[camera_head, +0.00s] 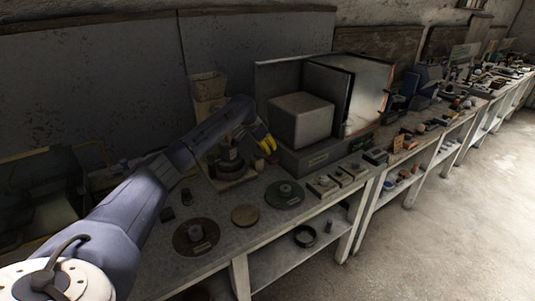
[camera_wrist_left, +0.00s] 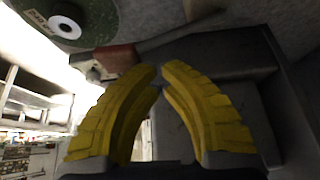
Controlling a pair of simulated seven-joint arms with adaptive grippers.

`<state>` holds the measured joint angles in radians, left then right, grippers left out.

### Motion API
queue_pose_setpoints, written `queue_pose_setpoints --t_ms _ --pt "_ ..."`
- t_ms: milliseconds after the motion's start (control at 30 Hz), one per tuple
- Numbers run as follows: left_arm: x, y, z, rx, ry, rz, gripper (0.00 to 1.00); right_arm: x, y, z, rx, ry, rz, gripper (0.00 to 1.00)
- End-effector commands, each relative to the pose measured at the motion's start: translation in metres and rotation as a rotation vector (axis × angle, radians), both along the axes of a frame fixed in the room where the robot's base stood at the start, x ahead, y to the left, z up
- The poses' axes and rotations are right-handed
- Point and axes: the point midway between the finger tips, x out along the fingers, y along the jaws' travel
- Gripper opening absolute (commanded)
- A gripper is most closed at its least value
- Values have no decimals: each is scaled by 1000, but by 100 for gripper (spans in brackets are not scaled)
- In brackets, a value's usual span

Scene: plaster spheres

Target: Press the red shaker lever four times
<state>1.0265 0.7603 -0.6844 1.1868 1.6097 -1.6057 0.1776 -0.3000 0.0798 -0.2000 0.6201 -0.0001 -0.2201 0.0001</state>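My left gripper (camera_head: 266,144) reaches in from the left and points down at the left front corner of the grey box unit (camera_head: 318,156). Its yellow fingers show large in the left wrist view (camera_wrist_left: 161,70), tips close together with only a narrow gap and nothing seen between them. A red block-like part (camera_wrist_left: 118,58), which looks like the shaker lever, shows just beyond the fingertips in the wrist view. I cannot tell whether the fingers touch it. In the head view the lever is mostly hidden by the gripper. My right gripper is not in view.
A green disc (camera_head: 284,194), a wooden disc (camera_head: 245,215) and a dark round plate (camera_head: 196,237) lie on the bench front. A dark device (camera_head: 229,163) stands just left of my gripper. Small boxes (camera_head: 322,186) lie to the right of the green disc.

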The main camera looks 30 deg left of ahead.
Motion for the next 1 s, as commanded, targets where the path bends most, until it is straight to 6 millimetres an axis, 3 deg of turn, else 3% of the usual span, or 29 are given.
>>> queue_pose_setpoints --t_ms 1000 --pt "-2 -5 -11 -1 2 -1 0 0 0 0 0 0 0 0"
